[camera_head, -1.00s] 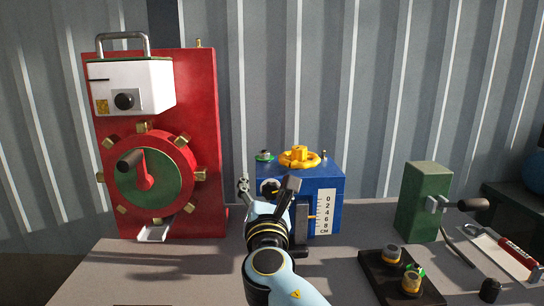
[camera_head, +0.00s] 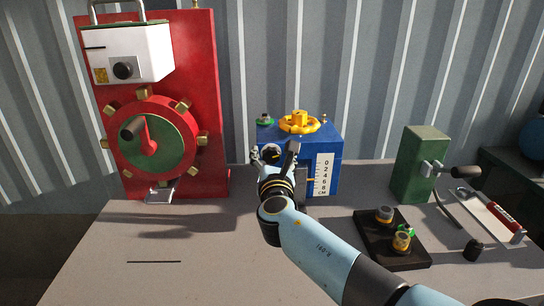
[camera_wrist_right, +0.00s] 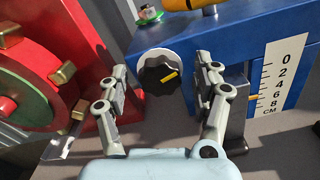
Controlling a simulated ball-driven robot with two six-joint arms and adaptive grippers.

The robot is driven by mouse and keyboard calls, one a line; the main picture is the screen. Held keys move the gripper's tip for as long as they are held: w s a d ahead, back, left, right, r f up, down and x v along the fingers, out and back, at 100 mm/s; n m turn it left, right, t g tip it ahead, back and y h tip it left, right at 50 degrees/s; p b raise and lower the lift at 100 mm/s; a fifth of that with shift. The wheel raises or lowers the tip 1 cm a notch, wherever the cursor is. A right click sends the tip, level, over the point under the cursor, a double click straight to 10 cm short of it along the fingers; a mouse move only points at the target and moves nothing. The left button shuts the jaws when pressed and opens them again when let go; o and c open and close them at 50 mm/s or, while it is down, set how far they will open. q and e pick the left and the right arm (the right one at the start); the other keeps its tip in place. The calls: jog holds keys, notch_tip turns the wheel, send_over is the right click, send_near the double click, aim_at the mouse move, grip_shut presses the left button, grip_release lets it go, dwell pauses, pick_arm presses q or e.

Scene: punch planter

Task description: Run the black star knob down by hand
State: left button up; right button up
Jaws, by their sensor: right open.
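A black lobed knob (camera_head: 271,153) with a yellow mark sits on the front face of the blue box (camera_head: 325,148). It shows more clearly in the right wrist view (camera_wrist_right: 158,75), on a pale round base. My right gripper (camera_head: 274,149) is open in front of the box, one finger on each side of the knob. In the wrist view a gap shows between the knob and each finger. Whether the fingertips reach level with it in depth I cannot tell. My left gripper is not in view.
A yellow handwheel (camera_head: 299,123) and a small green part (camera_head: 265,120) are on the box top. A red panel with a wheel (camera_head: 150,140) stands left. At right are a green block (camera_head: 418,163), a black tray (camera_head: 375,245) with fittings and a small black knob (camera_head: 473,250).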

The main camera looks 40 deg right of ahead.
jog(key=shift+c, duration=0.2)
jog(key=c, duration=1.1)
jog(key=m+b, duration=0.2)
jog(key=b, duration=0.1)
jog(key=shift+f+m, duration=0.2)
jog(key=shift+m, duration=0.2)
jog(key=shift+c, duration=0.2)
jog(key=shift+r+m, duration=0.15)
jog(key=shift+m, duration=0.25)
jog(key=o, duration=1.2)
